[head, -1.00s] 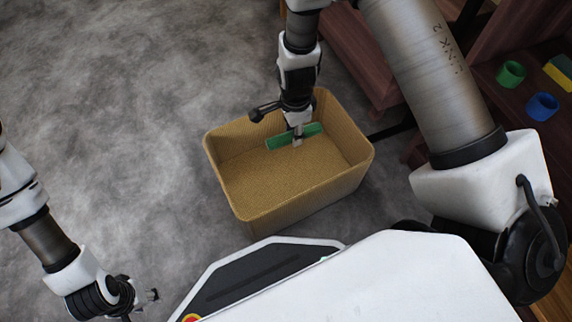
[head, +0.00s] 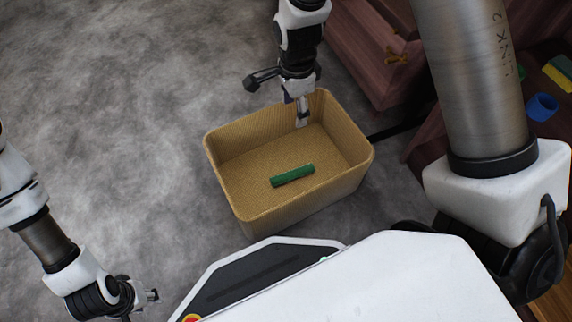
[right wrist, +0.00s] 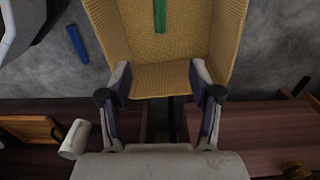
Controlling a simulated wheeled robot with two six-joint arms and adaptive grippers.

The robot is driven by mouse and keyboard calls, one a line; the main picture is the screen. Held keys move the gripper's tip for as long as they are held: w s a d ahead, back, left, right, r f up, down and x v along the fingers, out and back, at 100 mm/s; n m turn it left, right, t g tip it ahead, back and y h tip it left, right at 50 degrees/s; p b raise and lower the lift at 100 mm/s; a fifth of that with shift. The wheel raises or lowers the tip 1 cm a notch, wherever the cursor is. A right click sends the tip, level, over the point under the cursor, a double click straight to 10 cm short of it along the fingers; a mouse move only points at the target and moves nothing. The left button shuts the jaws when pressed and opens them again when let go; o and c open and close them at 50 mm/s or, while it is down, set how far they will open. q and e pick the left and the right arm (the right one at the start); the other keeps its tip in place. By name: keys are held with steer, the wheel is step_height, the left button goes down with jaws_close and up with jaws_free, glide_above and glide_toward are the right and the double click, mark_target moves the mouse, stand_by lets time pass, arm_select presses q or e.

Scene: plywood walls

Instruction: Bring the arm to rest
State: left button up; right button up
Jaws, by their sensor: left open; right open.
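My right gripper (head: 302,113) is open and empty, over the far side of the tan woven bin in the head view. Its two spread fingers (right wrist: 163,110) show in the right wrist view with nothing between them. A green bar (head: 292,176) lies on the floor of the bin, apart from the gripper. It also shows at the top of the right wrist view (right wrist: 160,14). My left gripper (head: 150,296) is open and empty at the lower left of the head view, above the grey floor.
The tan bin (head: 240,200) stands on the grey floor. Dark wooden furniture (head: 365,60) stands behind it to the right, with a blue ring-shaped thing (head: 542,107) and a yellow block (head: 560,72) on a surface. A blue bar (right wrist: 77,44) lies on the floor. Floor left of the bin is clear.

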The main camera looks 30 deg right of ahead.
steer(key=shift+r, duration=1.1)
